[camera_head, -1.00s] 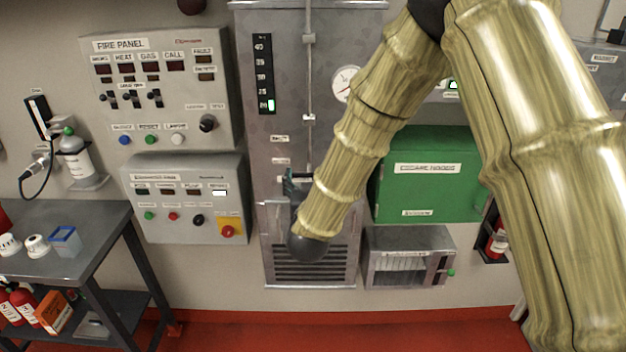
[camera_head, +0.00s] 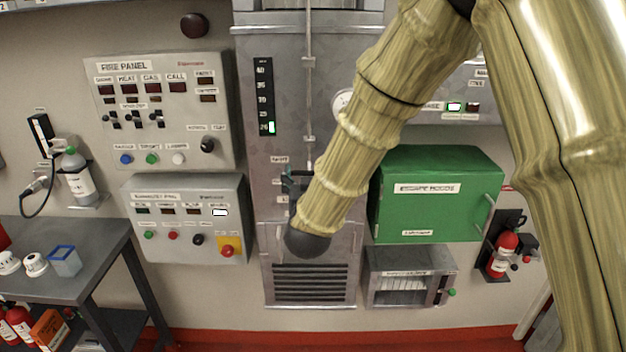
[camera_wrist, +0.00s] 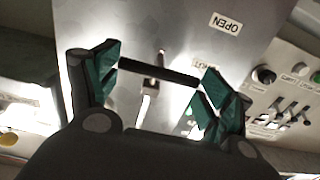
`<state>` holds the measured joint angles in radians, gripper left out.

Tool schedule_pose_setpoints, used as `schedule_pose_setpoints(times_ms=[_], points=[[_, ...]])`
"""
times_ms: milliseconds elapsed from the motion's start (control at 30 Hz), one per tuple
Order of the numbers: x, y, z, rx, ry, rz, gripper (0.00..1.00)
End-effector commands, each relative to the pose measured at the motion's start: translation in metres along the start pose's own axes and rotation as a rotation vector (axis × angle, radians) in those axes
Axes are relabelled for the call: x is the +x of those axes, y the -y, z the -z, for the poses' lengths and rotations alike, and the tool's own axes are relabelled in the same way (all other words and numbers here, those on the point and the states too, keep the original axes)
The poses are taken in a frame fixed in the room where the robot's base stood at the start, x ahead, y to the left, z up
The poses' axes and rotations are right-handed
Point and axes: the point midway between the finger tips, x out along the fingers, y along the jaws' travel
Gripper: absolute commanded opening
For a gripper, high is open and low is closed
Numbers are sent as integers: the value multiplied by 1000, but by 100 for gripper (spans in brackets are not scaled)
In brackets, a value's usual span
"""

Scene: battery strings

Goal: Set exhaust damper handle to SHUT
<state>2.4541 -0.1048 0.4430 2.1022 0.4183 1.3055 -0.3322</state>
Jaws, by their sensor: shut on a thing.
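The damper handle (camera_wrist: 158,73) is a black bar on the grey metal duct panel (camera_head: 286,110). In the wrist view it spans between the green-padded fingers of my gripper (camera_wrist: 160,82), with one finger at each end. In the head view my gripper (camera_head: 292,184) is at the duct above the grille, and my arm and wrist hide most of it and the handle. A second label (camera_wrist: 204,66), partly hidden, lies close beside the right finger.
The fire panel (camera_head: 160,75) and a lower control box (camera_head: 180,240) are left of the duct. A green cabinet (camera_head: 430,205) and a small grey box (camera_head: 410,260) are to its right. A table (camera_head: 95,235) stands at the left.

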Motion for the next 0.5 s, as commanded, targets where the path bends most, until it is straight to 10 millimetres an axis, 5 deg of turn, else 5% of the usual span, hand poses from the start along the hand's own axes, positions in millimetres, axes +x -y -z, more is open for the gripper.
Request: schedule_pose_setpoints(times_ms=[100, 133, 200, 500], points=[[2, 0, 6, 1, -12, -2, 37], [2, 0, 6, 1, -12, -2, 86], [2, 0, 6, 1, -11, -2, 98], [1, 0, 4, 1, -7, 0, 100]])
